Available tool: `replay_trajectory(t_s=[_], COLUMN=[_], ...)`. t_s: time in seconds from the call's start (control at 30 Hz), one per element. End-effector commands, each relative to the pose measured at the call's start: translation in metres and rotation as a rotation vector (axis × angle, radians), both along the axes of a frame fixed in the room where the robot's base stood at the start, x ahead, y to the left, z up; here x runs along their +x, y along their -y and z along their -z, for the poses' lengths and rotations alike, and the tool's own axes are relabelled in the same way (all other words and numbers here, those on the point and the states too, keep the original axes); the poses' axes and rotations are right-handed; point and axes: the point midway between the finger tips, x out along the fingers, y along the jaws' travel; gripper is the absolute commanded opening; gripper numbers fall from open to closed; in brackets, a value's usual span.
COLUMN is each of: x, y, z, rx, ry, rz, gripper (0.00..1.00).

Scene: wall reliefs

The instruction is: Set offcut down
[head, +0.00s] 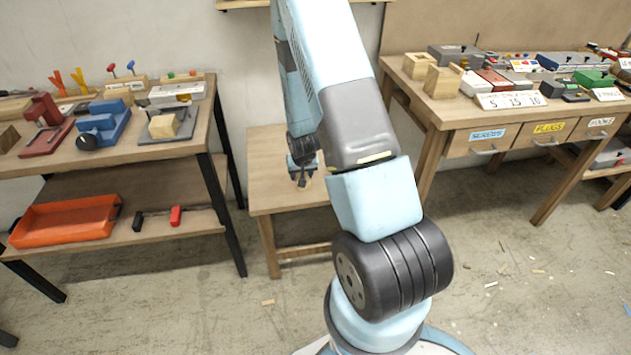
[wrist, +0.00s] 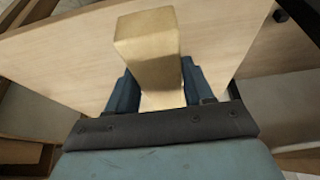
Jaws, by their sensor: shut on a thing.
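The offcut, a pale wooden block (wrist: 147,45), is held between the two dark blue fingers of my gripper (wrist: 153,88) in the wrist view. Its far end points away from my gripper, over a light wooden surface (wrist: 70,55). I cannot tell whether the block touches that surface. In the head view my gripper (head: 303,178) is low over the small wooden table (head: 275,195) in the middle. There the block is too small and too hidden by my gripper to make out clearly.
A workbench (head: 185,135) with fixtures stands at the left, an orange tray (head: 65,220) on its lower shelf. A bench with labelled drawers (head: 488,138) stands at the right. My arm hides part of the small table. The table's front left top is clear. Scraps lie on the floor.

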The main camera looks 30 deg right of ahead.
Motion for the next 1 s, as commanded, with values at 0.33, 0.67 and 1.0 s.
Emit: replay_trajectory(t_s=[0.33, 0.67, 1.0], x=[0.029, 0.038, 0.041], y=[0.047, 0.063, 0.069], z=[0.044, 0.066, 0.099], rx=[0.0, 0.0, 0.001], ry=[-0.001, 0.001, -0.001], rz=[-0.003, -0.004, -0.004], gripper=[0.14, 0.14, 0.14])
